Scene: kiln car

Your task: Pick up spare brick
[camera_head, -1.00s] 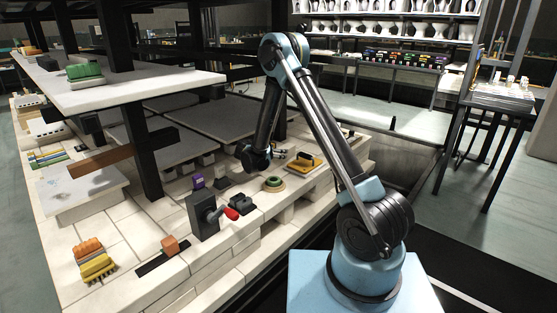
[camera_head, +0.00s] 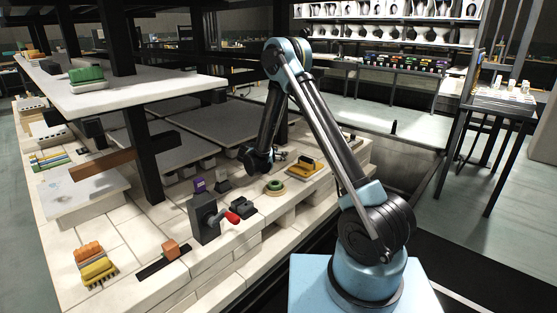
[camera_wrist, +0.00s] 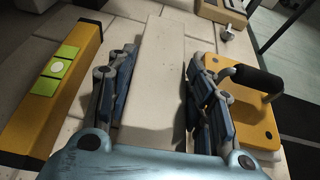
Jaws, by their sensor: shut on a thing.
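The spare brick (camera_wrist: 155,75) is a long, pale, cream-coloured block in the middle of the wrist view, running away from me. My gripper (camera_wrist: 160,85) has one blue-grey finger on each side of it and is shut on it. The brick's near end is partly hidden by the gripper body. In the head view my gripper (camera_head: 262,163) is low over the pale brick deck, mostly hidden by my own wrist. The brick cannot be made out there. Whether it is clear of the deck I cannot tell.
A yellow bar with green patches (camera_wrist: 30,125) lies left of the brick. A yellow plate with a black handle (camera_wrist: 252,112) lies close on the right, also in the head view (camera_head: 306,169).

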